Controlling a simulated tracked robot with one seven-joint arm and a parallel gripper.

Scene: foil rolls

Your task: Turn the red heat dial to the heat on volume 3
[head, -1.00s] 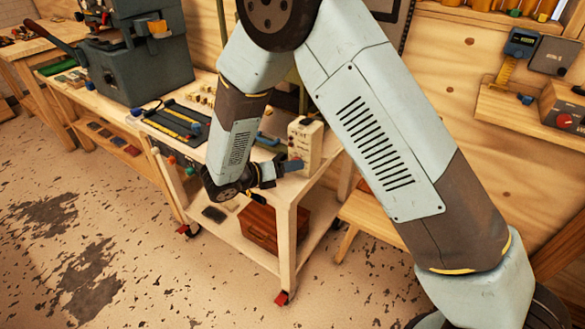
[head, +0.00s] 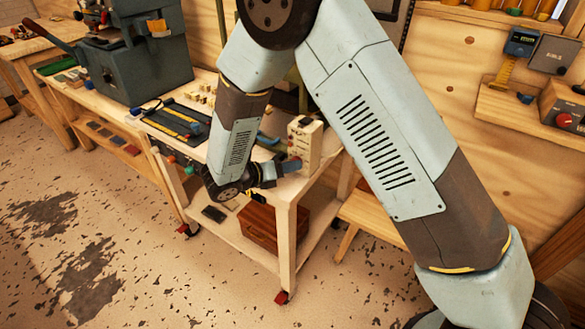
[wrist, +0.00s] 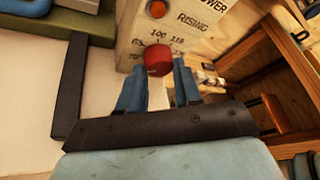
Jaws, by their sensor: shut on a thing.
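The red heat dial (wrist: 156,60) is a round knob on the front of a cream control box (wrist: 116,45). In the wrist view it sits between the two blue fingers of my gripper (wrist: 160,70), which is shut on it. Numbers including 100, 115, 85 and 70 are printed around the dial, partly hidden by the knob and fingers. No pointer mark on the knob is clear. In the head view the box (head: 306,145) stands upright at the cart's right end, with my gripper (head: 290,167) against its front.
An orange round light (wrist: 157,9) and the words POWER and RISING are on the box face.

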